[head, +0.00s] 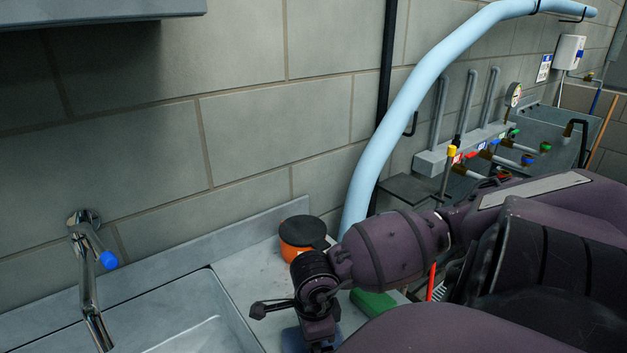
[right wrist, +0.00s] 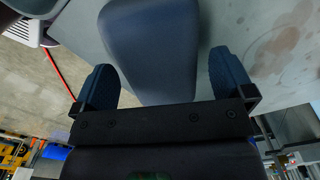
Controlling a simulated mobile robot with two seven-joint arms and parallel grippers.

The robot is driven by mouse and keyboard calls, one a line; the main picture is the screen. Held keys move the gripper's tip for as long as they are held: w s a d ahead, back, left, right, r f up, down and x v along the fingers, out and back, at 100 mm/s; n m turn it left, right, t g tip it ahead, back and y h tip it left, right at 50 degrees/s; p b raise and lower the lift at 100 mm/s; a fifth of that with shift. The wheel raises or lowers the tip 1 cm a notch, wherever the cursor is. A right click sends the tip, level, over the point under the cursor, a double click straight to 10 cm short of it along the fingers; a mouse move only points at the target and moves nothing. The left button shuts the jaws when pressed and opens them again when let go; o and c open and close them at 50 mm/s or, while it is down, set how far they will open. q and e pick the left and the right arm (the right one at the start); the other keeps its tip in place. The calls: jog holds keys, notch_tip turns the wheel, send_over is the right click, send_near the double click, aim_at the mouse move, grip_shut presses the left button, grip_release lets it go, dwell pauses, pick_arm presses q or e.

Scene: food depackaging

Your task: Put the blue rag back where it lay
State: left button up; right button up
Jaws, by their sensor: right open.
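The blue rag (right wrist: 155,40) shows in the right wrist view as a smooth dark-blue block on the grey worktop. A blue patch (head: 295,341) at the bottom of the head view, beside my right wrist, appears to be the same rag, mostly hidden. My right gripper (right wrist: 165,80) is open, with one finger on each side of the rag's near end. Gaps show between the fingers and the rag; I cannot tell its height over the worktop. In the head view its fingers are hidden below the wrist. My left gripper is not in view.
An orange tub with a dark lid (head: 302,236) stands behind my right wrist. A green block (head: 373,304) lies right of it. A sink (head: 180,318) with a tap (head: 88,270) is at left. A light-blue pipe (head: 400,112) rises behind. A red rod (head: 431,282) stands at right.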

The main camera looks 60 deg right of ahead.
notch_tip(320, 180, up, 12)
dwell(0.5)
jog(key=shift+s, duration=0.15)
dwell(0.4)
